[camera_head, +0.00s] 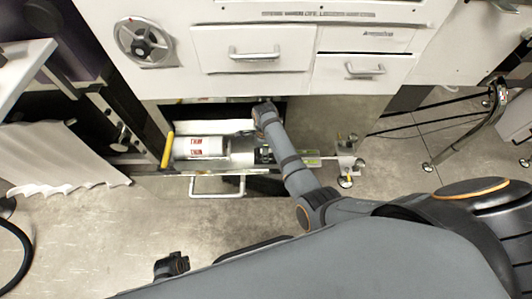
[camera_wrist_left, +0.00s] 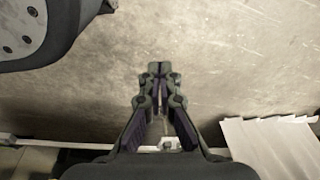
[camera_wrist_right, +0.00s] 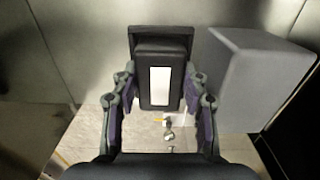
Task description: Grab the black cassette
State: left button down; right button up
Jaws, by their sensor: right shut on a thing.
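The black cassette (camera_wrist_right: 160,84), with a white label on its face, shows in the middle of the right wrist view. My right gripper (camera_wrist_right: 160,72) is shut on it, one finger along each side. In the head view my right arm reaches into the open space under the white cabinet; I cannot make out the cassette there. My left gripper (camera_head: 172,265) is low in the head view, over bare floor. In the left wrist view its fingertips (camera_wrist_left: 160,72) meet with nothing between them.
A grey box (camera_wrist_right: 255,75) stands right of the cassette in the right wrist view. In the head view a white cylinder (camera_head: 200,147) and a yellow handle (camera_head: 167,150) lie left of my right arm. The white cabinet (camera_head: 255,45) hangs above. The floor in front is clear.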

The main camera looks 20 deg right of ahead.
pick_arm(q)
jog(key=shift+r, duration=0.1)
pick_arm(e)
jog(key=shift+r, duration=0.1)
